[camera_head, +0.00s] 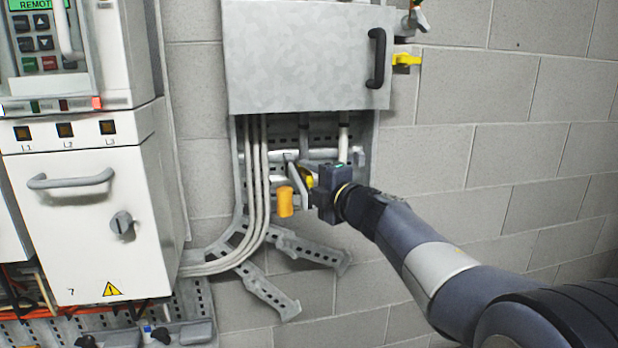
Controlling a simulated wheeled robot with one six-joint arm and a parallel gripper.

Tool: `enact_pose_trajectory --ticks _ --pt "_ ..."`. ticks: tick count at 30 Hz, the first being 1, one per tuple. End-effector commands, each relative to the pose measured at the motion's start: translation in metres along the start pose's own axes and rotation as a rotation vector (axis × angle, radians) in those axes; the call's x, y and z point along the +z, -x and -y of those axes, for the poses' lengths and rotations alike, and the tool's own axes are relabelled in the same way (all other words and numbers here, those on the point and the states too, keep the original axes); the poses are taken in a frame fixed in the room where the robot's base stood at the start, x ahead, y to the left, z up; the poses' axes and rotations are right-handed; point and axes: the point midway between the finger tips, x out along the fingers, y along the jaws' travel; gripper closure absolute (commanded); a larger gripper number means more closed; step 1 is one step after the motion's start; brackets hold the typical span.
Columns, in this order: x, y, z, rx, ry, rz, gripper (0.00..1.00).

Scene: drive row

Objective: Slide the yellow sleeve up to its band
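My gripper (297,183) is in front of the slotted plate below the grey metal box, reaching in from the right. Small yellow patches (308,177) show beside and behind its fingers; they may be the yellow sleeve, mostly hidden. An orange-yellow cylinder (285,201) shows upright just left of and below the fingers. Whether the fingers touch it or hold anything is too small to tell. A dark conduit (304,134) and a light conduit (343,140) with a dark upper part come down from the box. I cannot make out a band for certain.
The grey box (305,55) with a black handle (377,58) overhangs the work spot. Several pale cables (255,170) run down at left and bend toward a white cabinet (90,215). Slotted brackets (268,292) stick out below. The block wall at right is clear.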

Motion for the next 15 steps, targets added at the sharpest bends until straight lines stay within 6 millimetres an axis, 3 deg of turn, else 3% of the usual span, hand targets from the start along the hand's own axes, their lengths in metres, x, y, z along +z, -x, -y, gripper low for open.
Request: enact_pose_trajectory --ticks 11,15 --pt "0.0001 -0.0066 0.0002 0.0 -0.001 0.0 0.51" --pt "0.0001 -0.0064 0.0001 0.0 -0.001 0.0 0.61"
